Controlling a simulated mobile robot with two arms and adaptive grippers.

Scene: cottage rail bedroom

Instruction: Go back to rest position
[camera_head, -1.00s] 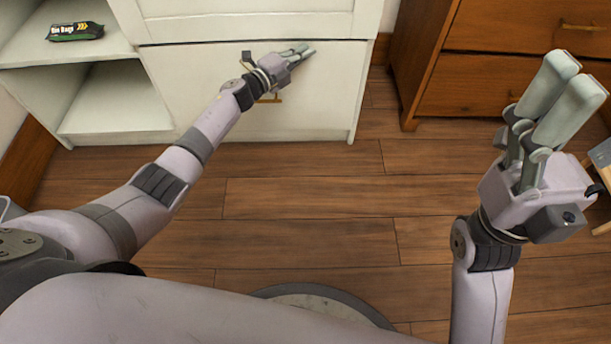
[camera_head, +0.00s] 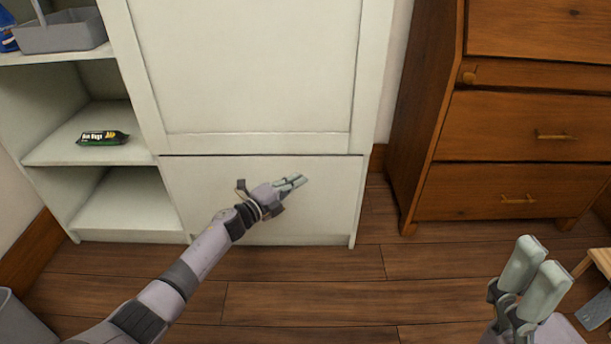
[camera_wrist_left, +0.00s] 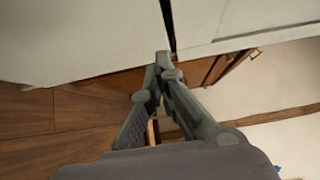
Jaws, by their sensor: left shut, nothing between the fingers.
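My left gripper (camera_head: 293,184) is shut and empty, in front of the white cabinet's lower panel (camera_head: 330,210). I cannot tell from the head view whether it touches the panel. In the left wrist view its fingertips (camera_wrist_left: 162,62) meet, with pale furniture surfaces beyond them. My right gripper (camera_head: 535,268) is at the lower right of the head view, above the wooden floor. Its two fingers point up and lie side by side with nothing visible between them; its wrist is cut off by the frame.
The white cabinet (camera_head: 250,70) fills the centre back. Open shelves at left hold a dark packet (camera_head: 103,138) and a grey caddy (camera_head: 62,33). A brown wooden chest (camera_head: 490,150) stands right. A small wooden item (camera_head: 600,262) is at the right edge. Floor (camera_head: 290,300) between is clear.

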